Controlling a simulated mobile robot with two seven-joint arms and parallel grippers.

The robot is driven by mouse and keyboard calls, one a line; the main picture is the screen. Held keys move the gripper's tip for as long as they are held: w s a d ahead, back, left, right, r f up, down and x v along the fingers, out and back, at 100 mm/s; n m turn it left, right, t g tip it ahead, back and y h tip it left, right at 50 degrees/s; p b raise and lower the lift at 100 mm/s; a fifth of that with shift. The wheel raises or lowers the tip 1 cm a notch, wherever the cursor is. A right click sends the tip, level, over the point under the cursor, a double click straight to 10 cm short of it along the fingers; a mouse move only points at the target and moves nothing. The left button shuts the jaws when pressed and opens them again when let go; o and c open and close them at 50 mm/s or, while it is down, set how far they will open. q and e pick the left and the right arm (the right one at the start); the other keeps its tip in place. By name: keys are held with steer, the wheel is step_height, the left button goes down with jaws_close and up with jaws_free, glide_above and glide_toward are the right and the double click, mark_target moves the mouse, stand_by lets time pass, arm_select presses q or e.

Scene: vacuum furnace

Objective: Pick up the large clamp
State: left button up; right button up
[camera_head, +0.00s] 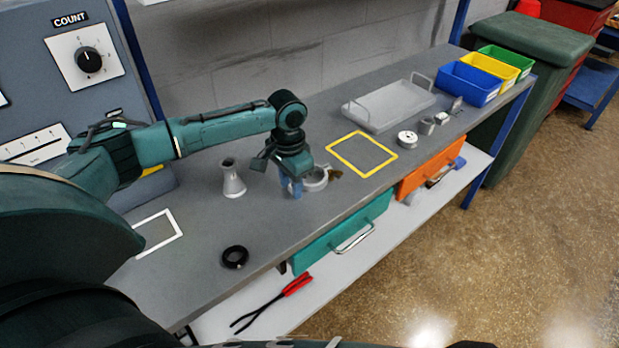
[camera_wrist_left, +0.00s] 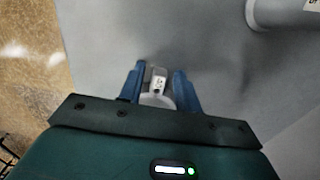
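The large clamp (camera_head: 316,181) is a light grey ring with a brass-coloured part at its right side, lying on the grey workbench. My left gripper (camera_head: 295,190) points down at the clamp's left side, and its blue fingers partly hide the ring. In the left wrist view, the two blue fingers (camera_wrist_left: 158,88) are apart, with a pale grey part of the clamp (camera_wrist_left: 158,80) between them. Narrow gaps seem to show beside that part, so I see no firm grip. The rest of the ring is mostly hidden there by the gripper body. My right gripper is not in view.
A grey conical fitting (camera_head: 232,180) stands left of the gripper, and a black ring (camera_head: 235,257) lies near the front edge. A yellow frame marking (camera_head: 363,153), a grey tray (camera_head: 388,105) and small metal parts are to the right. Blue (camera_head: 468,84), yellow and green bins stand farther back.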

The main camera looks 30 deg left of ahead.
arm_select(q)
jaws_close()
steer(key=shift+r, duration=0.2)
